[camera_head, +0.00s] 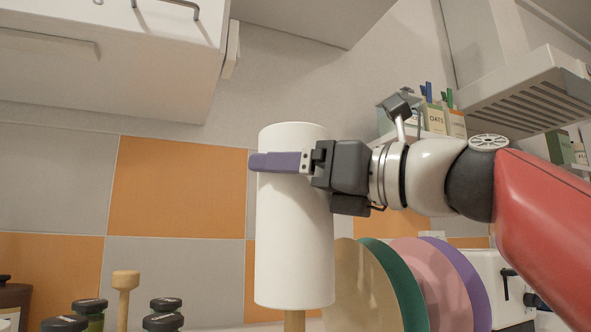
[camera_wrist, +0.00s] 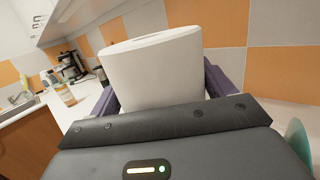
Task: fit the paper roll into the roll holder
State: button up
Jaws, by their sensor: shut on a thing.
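The white paper roll (camera_head: 295,235) stands about upright in the middle of the head view. It also fills the upper middle of the wrist view (camera_wrist: 155,75). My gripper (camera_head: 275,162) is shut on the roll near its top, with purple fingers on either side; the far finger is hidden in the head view. A short piece of pale wooden rod (camera_head: 295,320) shows just below the roll's lower end. I cannot tell whether it belongs to the roll holder or stands behind the roll. No other part of the holder can be made out.
Several upright discs or plates (camera_head: 400,285) stand close to the roll's right. Dark-capped jars (camera_head: 90,312) and a wooden knobbed object (camera_head: 125,290) are at lower left. A white cabinet (camera_head: 110,60) hangs at upper left. An orange and grey tiled wall (camera_head: 180,190) is behind.

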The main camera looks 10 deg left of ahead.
aim_at(330, 292)
jog(key=shift+f+b, duration=4.85)
jog(key=shift+f, duration=1.75)
jog(key=o, duration=1.3)
jog(key=v, duration=0.8)
jog(key=shift+r+p, duration=0.1)
jog(key=shift+p, duration=0.25)
